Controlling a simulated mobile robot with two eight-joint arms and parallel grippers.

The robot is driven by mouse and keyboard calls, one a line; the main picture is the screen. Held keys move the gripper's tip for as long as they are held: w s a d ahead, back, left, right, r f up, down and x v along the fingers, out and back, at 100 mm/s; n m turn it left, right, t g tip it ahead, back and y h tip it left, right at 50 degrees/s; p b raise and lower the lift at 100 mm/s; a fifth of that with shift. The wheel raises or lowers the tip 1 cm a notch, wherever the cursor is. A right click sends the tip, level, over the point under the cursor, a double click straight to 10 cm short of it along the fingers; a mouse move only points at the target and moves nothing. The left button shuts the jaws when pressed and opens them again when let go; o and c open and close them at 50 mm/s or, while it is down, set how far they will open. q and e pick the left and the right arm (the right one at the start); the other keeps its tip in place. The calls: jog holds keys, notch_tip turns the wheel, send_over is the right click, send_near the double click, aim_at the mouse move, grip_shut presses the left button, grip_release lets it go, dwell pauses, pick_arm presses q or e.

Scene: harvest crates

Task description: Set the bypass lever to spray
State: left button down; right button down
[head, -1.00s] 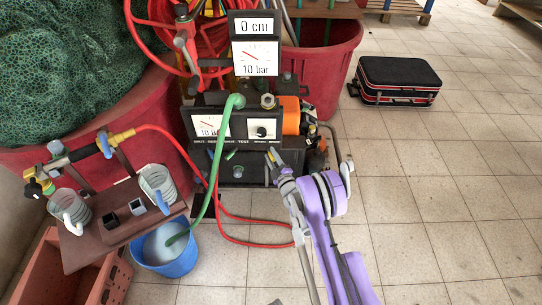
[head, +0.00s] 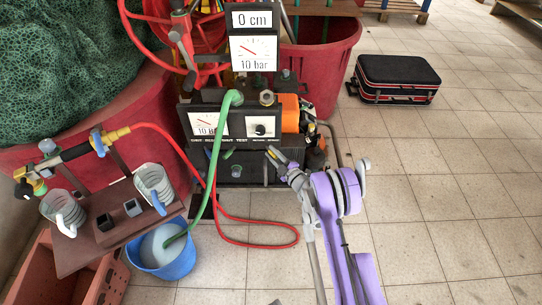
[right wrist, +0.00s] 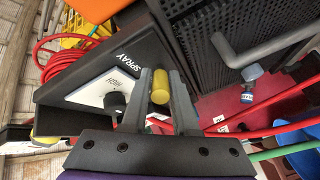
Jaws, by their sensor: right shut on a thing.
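The bypass lever shows as a yellow cylindrical grip (right wrist: 160,86) in the right wrist view, beside the word SPRAY on the dark edge of the pump's control panel (head: 285,124). My right gripper (right wrist: 168,95) has its two grey fingers around the yellow grip and is shut on it. In the head view my right gripper (head: 275,155) is at the lower right of the panel, and its fingers largely hide the lever there. The lever's exact setting is hard to tell. My left gripper is not in view.
A green hose (head: 213,165) runs from the panel into a blue bucket (head: 188,262). A red hose (head: 270,244) loops on the floor. A stand with measuring jugs (head: 153,183) is at left. A black case (head: 397,78) lies at back right. The tiled floor at right is clear.

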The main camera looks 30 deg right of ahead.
jog(key=shift+d, duration=0.1)
jog(key=c, duration=0.7)
grip_release()
jog(key=s, duration=0.7)
jog(key=s+p, duration=0.1)
jog(key=s, duration=0.2)
jog(key=shift+s+d, duration=0.35)
jog(key=shift+s, duration=0.05)
